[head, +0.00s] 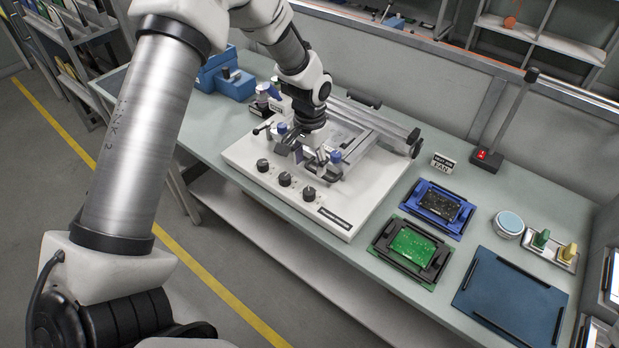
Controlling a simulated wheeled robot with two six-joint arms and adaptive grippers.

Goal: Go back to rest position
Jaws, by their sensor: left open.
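My left gripper (317,157) is over the white machine (343,217) with black knobs, near its metal rails. Its arm comes in from the left and bends down to the machine. The gripper is open, and I see nothing held in it. Its fingertips are small and partly lost among the machine's blue-knobbed clamps, so I cannot tell whether they touch. My right gripper is not in view.
A green board (413,245) and a dark board (440,204) lie in holders right of the machine. A blue mat (512,301), round tin (508,223) and lamp post (508,115) are farther right. A blue box (226,77) stands behind the arm.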

